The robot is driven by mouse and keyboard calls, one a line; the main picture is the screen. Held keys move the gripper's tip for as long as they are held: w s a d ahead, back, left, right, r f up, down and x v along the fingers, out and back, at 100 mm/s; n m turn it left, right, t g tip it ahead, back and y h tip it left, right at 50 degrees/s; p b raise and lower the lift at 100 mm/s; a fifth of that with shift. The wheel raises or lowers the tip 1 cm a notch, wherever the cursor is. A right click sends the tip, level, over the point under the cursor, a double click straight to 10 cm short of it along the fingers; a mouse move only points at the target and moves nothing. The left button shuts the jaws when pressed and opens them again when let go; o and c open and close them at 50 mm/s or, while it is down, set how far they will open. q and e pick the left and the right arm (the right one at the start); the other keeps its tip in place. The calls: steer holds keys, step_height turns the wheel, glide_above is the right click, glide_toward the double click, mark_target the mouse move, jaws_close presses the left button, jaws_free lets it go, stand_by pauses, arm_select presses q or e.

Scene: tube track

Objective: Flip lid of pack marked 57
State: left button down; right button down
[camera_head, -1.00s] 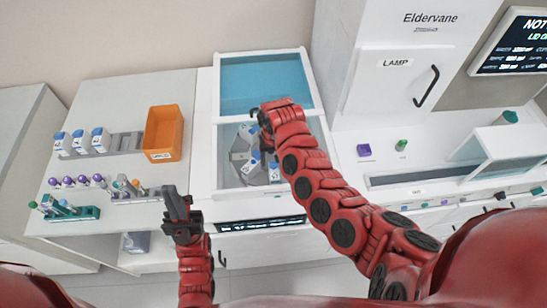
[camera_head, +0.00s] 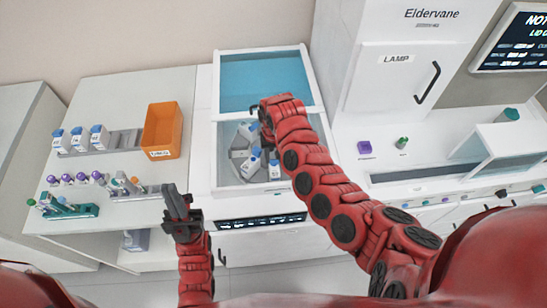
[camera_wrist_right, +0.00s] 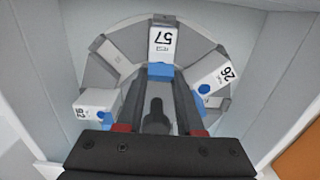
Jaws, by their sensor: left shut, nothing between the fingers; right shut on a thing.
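The pack marked 57 (camera_wrist_right: 163,42) is white with a blue lid (camera_wrist_right: 161,71) and sits in a grey round rotor (camera_wrist_right: 125,42) in the right wrist view. My right gripper (camera_wrist_right: 163,80) is shut on the blue lid at the pack's near end. In the head view my right gripper (camera_head: 266,108) is over the rotor basin, and its arm hides part of the rotor and pack 57. My left gripper (camera_head: 176,192) is shut and empty, in front of the left bench and away from the packs.
An orange bin (camera_head: 162,130) and tube racks (camera_head: 70,210) stand on the left bench.

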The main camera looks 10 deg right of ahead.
steer(key=shift+w+d+f+g+b, duration=0.1)
steer(key=shift+w+f+g+b, duration=0.3)
steer(key=shift+b, duration=2.4)
steer(key=shift+s+f+g+b, duration=0.1)
steer(key=shift+g+b, duration=0.5)
steer(key=shift+b, duration=2.15)
steer(key=shift+w+r+g+b, duration=0.15)
steer(key=shift+r+g+b, duration=0.15)
steer(key=shift+b, duration=0.45)
steer(key=shift+r, duration=0.3)
steer(key=c, duration=0.5)
jaws_free()
